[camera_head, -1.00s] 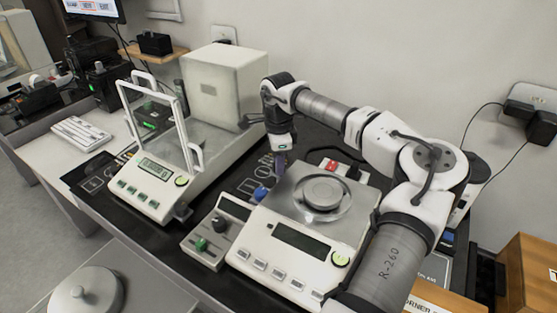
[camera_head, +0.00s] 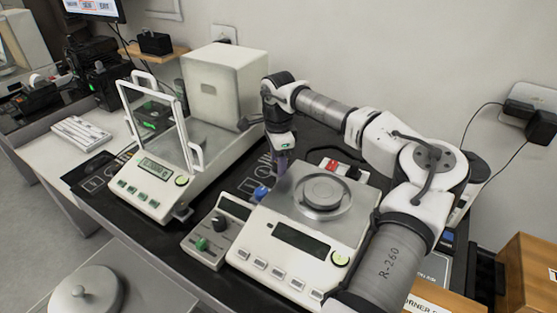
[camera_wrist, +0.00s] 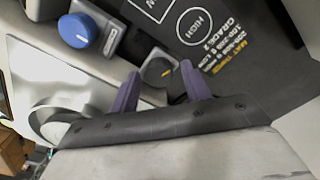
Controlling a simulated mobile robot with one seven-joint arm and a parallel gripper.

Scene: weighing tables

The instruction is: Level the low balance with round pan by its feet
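The low balance (camera_head: 265,245) stands on the black table, with a bare round metal pan (camera_head: 322,190) on top and a dark display. My gripper (camera_head: 281,167) points down at its back left corner. In the wrist view, my gripper's two purple fingers (camera_wrist: 160,82) are spread apart. No bubble level is readable.
A small box with a green knob (camera_head: 201,244) and a black knob (camera_head: 219,224) sits left of the low balance. A taller balance with a glass shield (camera_head: 158,125) stands farther left. A printed black mat (camera_wrist: 235,45) lies beyond the fingers.

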